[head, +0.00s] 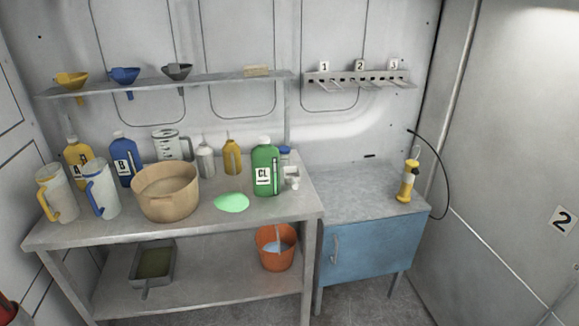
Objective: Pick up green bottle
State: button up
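The green bottle (265,170) stands upright on the metal table (290,210), near its right end. It has a white label marked CL and a pale cap. A flat light-green patch (231,202) lies on the table just left of it. Small white items (291,178) stand close at its right side. My gripper is not in view.
A tan tub (166,192), jugs (102,188), a blue bottle (125,158) and other bottles crowd the table's left and middle. A shelf (210,83) with funnels hangs above. A blue cabinet (366,250) with a yellow lamp-like item (408,182) stands right.

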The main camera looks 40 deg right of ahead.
aim_at(265, 158)
jog(key=z, duration=0.8)
jog(key=k, duration=0.95)
jog(key=i, duration=0.8)
